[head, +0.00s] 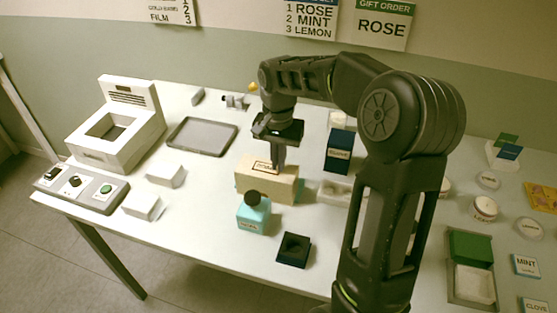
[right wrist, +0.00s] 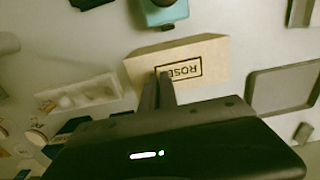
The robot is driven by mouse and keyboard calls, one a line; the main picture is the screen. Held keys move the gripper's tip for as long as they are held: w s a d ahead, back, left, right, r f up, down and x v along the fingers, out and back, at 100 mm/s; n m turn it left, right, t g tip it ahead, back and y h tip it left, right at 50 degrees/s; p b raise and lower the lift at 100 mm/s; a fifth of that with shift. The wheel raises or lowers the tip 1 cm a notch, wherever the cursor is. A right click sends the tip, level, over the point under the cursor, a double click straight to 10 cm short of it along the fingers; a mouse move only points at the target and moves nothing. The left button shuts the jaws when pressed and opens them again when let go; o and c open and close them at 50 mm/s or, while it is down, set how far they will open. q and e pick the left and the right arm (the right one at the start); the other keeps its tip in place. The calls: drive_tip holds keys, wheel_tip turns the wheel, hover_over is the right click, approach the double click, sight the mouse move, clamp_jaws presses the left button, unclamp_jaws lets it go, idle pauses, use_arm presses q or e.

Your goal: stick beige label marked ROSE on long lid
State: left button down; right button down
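The long beige lid (head: 258,186) lies like a block near the middle of the table. A beige label with a black border and the word ROSE (head: 262,167) lies flat on its top, near the middle. In the right wrist view the label (right wrist: 194,68) reads upside down on the lid (right wrist: 215,55). My right gripper (head: 278,168) points down at the label, its two narrow fingers close together. In the right wrist view the fingertips (right wrist: 163,74) overlap the label's edge. Whether they touch it is unclear. My left gripper is out of view.
A teal bottle (head: 254,214) and a black holder (head: 293,250) stand in front of the lid. A dark blue box (head: 339,151) stands behind it to the right. A grey tray (head: 202,137) and a white machine (head: 117,125) are at left.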

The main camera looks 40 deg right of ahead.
drive_tip(key=c, duration=2.1)
unclamp_jaws()
drive_tip(key=shift+f, duration=0.15)
drive_tip(key=o, duration=0.5)
drive_tip(key=shift+r+p, duration=3.1)
drive_tip(key=shift+r, duration=1)
